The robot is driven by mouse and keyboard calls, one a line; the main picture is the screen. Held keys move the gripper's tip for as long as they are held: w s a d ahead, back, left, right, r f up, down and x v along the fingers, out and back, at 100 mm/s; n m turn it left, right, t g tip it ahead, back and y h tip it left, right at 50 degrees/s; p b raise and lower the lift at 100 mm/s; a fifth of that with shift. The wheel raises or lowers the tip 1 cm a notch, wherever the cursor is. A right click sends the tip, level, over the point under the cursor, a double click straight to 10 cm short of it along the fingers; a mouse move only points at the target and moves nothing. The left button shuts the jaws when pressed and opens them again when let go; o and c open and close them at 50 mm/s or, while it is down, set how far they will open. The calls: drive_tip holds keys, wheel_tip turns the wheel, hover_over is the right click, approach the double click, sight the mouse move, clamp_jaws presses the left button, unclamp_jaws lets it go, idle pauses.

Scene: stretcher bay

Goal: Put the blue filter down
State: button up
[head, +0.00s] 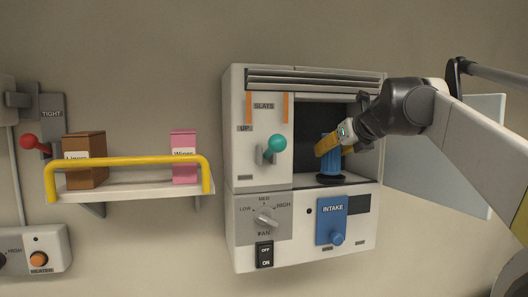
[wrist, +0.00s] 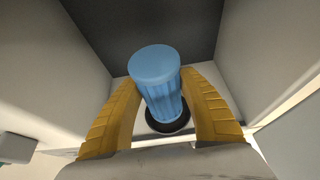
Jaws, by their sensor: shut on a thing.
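The blue filter (head: 329,158) is a ribbed cylinder inside the open bay of the wall unit. It stands upright at a black round base (head: 331,179) on the bay floor; whether it bears on the base is hard to tell. In the wrist view the filter (wrist: 158,82) is between the two yellow fingers of my gripper (wrist: 162,108), with the black base (wrist: 168,124) around its lower end. My gripper (head: 330,146) is shut on the filter, reaching in from the right. One finger hides part of the filter in the head view.
The wall unit (head: 237,90) has a teal-knobbed lever (head: 276,143), a fan dial (head: 265,218), an off/on switch (head: 264,254) and a blue intake panel (head: 331,222). An open door (head: 440,160) is at the right. A shelf (head: 130,190) with a yellow rail (head: 128,161) holds boxes at left.

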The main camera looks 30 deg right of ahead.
drive_tip(key=shift+f, duration=0.7)
drive_tip(key=shift+f, duration=0.35)
drive_tip(key=o, duration=1.2)
drive_tip(key=shift+r, duration=0.1)
